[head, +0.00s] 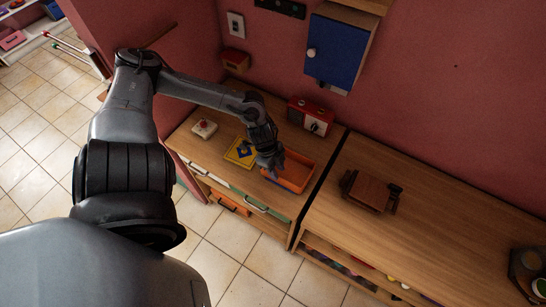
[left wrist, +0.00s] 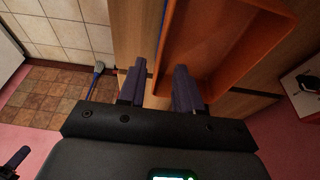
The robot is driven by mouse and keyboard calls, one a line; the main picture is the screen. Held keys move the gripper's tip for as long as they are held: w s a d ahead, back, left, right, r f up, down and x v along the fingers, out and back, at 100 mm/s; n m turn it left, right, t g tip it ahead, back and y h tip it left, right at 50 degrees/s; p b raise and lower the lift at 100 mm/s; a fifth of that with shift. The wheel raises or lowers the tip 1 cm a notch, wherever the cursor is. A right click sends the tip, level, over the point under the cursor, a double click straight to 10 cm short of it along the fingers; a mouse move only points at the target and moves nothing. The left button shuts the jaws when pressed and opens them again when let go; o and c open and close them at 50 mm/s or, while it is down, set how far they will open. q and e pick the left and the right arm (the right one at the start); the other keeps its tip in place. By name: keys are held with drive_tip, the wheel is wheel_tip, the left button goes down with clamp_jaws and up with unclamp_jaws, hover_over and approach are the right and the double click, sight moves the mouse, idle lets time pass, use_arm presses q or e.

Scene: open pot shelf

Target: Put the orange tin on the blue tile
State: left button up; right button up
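The orange tin (head: 291,172) is a shallow, open, rectangular tray on the left wooden cabinet top, near its right end. It fills the upper right of the left wrist view (left wrist: 222,45) and looks empty. My left gripper (head: 271,164) is at the tin's left side. In the left wrist view its fingers (left wrist: 160,82) are apart, with the tin's near wall lined up between them; I cannot tell whether they touch it. A yellow square with a blue patch (head: 240,152) lies just left of the gripper. I see no separate plain blue tile.
A red radio-like box (head: 310,115) stands behind the tin. A white base with a red knob (head: 204,129) is at the left. A brown wooden object (head: 369,190) is on the right counter, across a dark gap. A blue wall cabinet (head: 335,50) hangs above.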

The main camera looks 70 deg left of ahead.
use_arm(q)
drive_tip(key=p+v, duration=0.3)
drive_tip(key=v, duration=0.1)
drive_tip(key=shift+r, duration=0.4)
drive_tip(key=w+d+n+t+y, duration=0.2)
drive_tip(key=d+n+t+y, duration=0.15)
drive_tip(key=d, duration=0.85)
drive_tip(key=s+d+r+n+g, duration=0.1)
drive_tip(key=s+d+r+n, duration=0.1)
drive_tip(key=d, duration=0.3)
drive_tip(key=s+d+r+n+g+h, duration=0.1)
drive_tip(key=s+d+r+n, duration=0.1)
drive_tip(key=d+r, duration=0.2)
drive_tip(key=shift+d+r, duration=0.3)
drive_tip(key=shift+d, duration=0.1)
drive_tip(key=shift+n, duration=0.25)
